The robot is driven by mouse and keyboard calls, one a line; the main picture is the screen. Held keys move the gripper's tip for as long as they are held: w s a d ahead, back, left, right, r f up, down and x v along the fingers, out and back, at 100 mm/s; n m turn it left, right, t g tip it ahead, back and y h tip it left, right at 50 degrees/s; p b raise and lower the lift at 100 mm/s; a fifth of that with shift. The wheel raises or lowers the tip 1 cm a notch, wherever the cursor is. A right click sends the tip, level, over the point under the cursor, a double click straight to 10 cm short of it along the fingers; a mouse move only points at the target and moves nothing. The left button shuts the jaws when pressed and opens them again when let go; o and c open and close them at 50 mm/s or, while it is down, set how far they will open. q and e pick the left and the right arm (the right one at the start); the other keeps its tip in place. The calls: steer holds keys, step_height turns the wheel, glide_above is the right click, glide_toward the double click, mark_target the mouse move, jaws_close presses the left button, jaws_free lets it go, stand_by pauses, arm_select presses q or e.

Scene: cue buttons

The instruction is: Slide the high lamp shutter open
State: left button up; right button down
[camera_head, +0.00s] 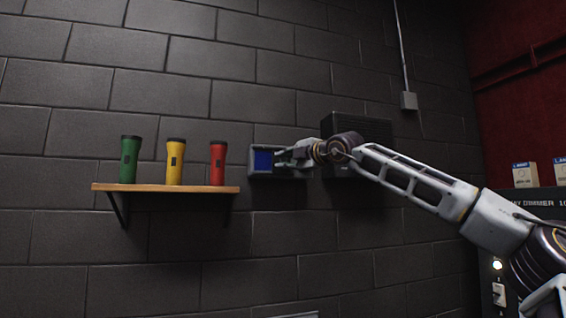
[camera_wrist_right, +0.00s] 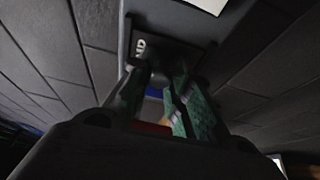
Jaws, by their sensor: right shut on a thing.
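The lamp box (camera_head: 262,174) is a small grey-framed housing on the dark block wall, with a blue pane (camera_head: 263,160) showing at its left. My right gripper (camera_head: 284,157) reaches it from the right and covers its right part. In the right wrist view, the gripper (camera_wrist_right: 160,95) has its green-padded fingers at the housing's dark shutter panel (camera_wrist_right: 165,50), which carries partly hidden pale letters. The fingers are shut on a part of the shutter; the gripped part is mostly hidden between them. A bit of blue shows behind the fingers. My left gripper is out of view.
A wooden shelf (camera_head: 165,188) left of the box holds a green (camera_head: 130,160), a yellow (camera_head: 175,162) and a red flashlight (camera_head: 217,163). A dark ribbed box (camera_head: 365,130) is on the wall behind my right wrist. A dimmer panel (camera_head: 540,200) stands at the far right.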

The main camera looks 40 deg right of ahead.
steer(key=c, duration=1.3)
jaws_free()
steer(key=shift+s+d, duration=0.15)
steer(key=shift+d, duration=0.05)
steer(key=shift+o, duration=0.2)
steer(key=shift+a, duration=0.1)
steer(key=s+a, duration=0.1)
steer(key=s, duration=1.1)
steer(key=shift+a, duration=0.1)
steer(key=shift+f, duration=0.1)
stand_by(0.4)
